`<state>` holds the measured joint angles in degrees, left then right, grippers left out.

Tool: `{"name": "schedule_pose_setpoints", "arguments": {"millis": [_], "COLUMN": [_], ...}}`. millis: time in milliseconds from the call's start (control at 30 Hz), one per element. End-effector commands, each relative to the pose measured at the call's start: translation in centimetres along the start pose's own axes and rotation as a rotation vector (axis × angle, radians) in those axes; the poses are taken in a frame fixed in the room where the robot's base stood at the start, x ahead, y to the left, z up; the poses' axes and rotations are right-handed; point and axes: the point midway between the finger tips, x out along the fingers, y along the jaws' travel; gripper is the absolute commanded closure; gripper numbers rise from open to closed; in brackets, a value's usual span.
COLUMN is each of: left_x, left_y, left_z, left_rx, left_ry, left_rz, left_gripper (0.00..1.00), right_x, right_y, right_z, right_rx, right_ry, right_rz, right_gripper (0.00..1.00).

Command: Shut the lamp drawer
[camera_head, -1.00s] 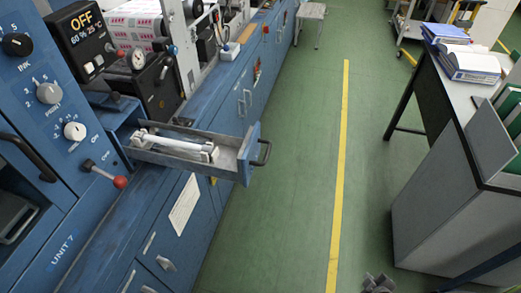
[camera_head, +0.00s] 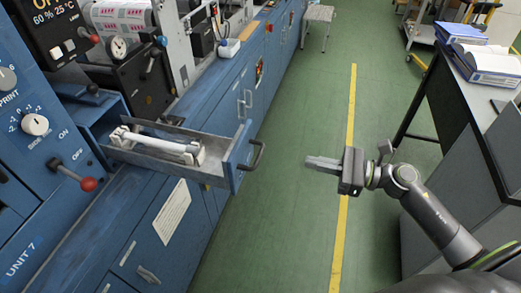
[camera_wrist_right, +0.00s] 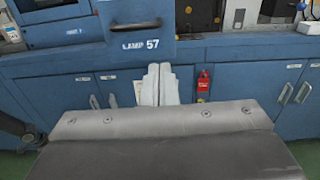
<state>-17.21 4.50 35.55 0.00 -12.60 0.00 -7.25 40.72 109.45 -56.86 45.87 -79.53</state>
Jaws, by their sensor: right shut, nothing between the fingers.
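The lamp drawer (camera_head: 222,165) is pulled out of the blue machine, with its front and black handle (camera_head: 258,155) facing right. A white lamp tube (camera_head: 155,143) lies in it on pale holders. In the right wrist view the drawer front (camera_wrist_right: 136,22), marked "LAMP 57", is ahead and above the fingers. My right gripper (camera_head: 312,163) is shut and empty, over the aisle to the right of the handle, with a clear gap between them. Its closed fingers also show in the right wrist view (camera_wrist_right: 157,84). My left gripper is not in view.
The blue machine (camera_head: 165,240) runs along the left, with cabinet doors below. A red-knobbed lever (camera_head: 88,184) sticks out below the drawer's left end. A desk with binders (camera_head: 490,60) stands at the right.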

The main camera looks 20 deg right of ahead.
Motion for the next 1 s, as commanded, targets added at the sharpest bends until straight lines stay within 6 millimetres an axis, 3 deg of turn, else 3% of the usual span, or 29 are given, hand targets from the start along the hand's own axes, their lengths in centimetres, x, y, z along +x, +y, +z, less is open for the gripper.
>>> {"name": "schedule_pose_setpoints", "arguments": {"millis": [700, 1000], "left_x": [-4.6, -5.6], "left_y": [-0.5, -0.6], "left_z": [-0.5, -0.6], "left_rx": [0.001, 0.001], "left_ry": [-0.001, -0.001], "left_rz": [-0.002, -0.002], "left_gripper": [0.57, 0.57], "right_x": [10.4, 13.1], "right_y": [-0.1, -0.2], "right_z": [0.5, 0.2], "right_rx": [0.011, 0.010], "right_ry": [-0.006, -0.003], "right_rz": [-0.004, -0.005], "right_gripper": [1.00, 1.00]}}
